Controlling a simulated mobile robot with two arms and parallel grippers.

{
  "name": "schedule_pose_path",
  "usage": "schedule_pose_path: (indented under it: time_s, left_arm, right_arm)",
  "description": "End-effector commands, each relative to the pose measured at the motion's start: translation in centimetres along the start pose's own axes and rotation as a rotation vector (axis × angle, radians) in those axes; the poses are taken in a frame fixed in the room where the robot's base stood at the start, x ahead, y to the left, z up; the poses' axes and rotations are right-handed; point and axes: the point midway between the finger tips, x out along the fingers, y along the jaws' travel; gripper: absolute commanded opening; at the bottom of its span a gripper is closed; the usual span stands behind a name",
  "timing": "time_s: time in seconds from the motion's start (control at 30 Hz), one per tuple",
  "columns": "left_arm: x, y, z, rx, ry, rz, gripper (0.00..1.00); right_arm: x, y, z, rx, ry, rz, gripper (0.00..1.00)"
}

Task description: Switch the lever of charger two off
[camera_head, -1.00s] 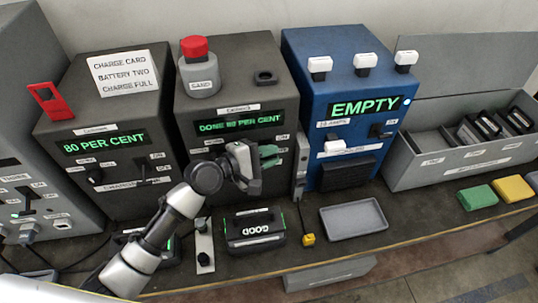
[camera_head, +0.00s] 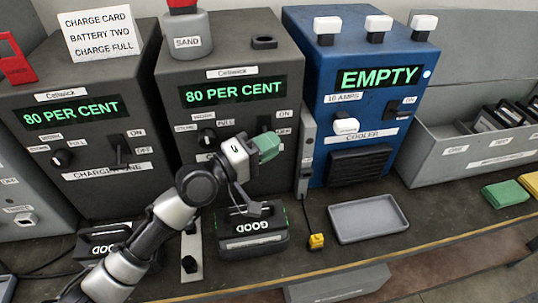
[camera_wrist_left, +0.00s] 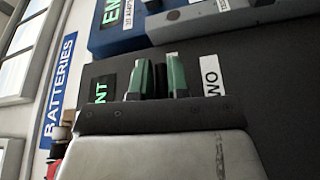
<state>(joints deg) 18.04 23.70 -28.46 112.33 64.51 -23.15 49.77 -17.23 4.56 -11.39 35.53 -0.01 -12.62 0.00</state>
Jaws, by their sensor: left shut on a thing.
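Charger two (camera_head: 232,58) is the dark box in the middle, with a green display (camera_head: 235,92) reading "80 PER CENT". My left gripper (camera_head: 266,147) is at its front panel, at the ON/OFF switch. In the left wrist view its green fingers (camera_wrist_left: 157,80) stand on both sides of a dark upright piece, the lever (camera_wrist_left: 160,80), and are shut on it. In the head view the gripper hides the lever, so its exact position cannot be told. The name label (camera_wrist_left: 211,77) shows only "WO" in the wrist view. My right gripper is not in view.
Charger one (camera_head: 80,88) stands at left with its own lever (camera_head: 121,152). The blue cooler unit (camera_head: 365,65) is at right, past a narrow grey post (camera_head: 307,150). A battery (camera_head: 251,232) marked "GOOD", a yellow plug (camera_head: 316,241) and an empty tray (camera_head: 368,219) lie in front.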

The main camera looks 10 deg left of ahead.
Motion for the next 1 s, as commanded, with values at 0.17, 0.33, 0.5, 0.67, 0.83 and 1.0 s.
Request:
schedule_pose_path:
  time_s: [0.17,0.33,0.5,0.67,0.83,1.0]
  left_arm:
    - [-0.04,-0.91,0.21,0.030,-0.006,0.002,0.00]
    - [-0.02,-0.81,0.17,0.040,-0.006,0.006,0.00]
    - [-0.01,-0.77,0.16,0.040,-0.006,0.006,0.00]
    - [-0.01,-0.78,0.15,0.039,-0.006,0.006,0.19]
    - [0.00,-0.59,0.08,0.042,-0.004,0.010,0.40]
    - [0.02,-0.40,0.03,0.043,-0.002,0.015,0.40]
  right_arm:
    - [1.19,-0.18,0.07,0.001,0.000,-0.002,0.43]
    - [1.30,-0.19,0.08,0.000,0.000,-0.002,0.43]
    - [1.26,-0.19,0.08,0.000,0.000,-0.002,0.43]
    - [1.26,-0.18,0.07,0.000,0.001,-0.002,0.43]
    - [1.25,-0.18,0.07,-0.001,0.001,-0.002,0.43]
    - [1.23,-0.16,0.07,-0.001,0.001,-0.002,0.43]
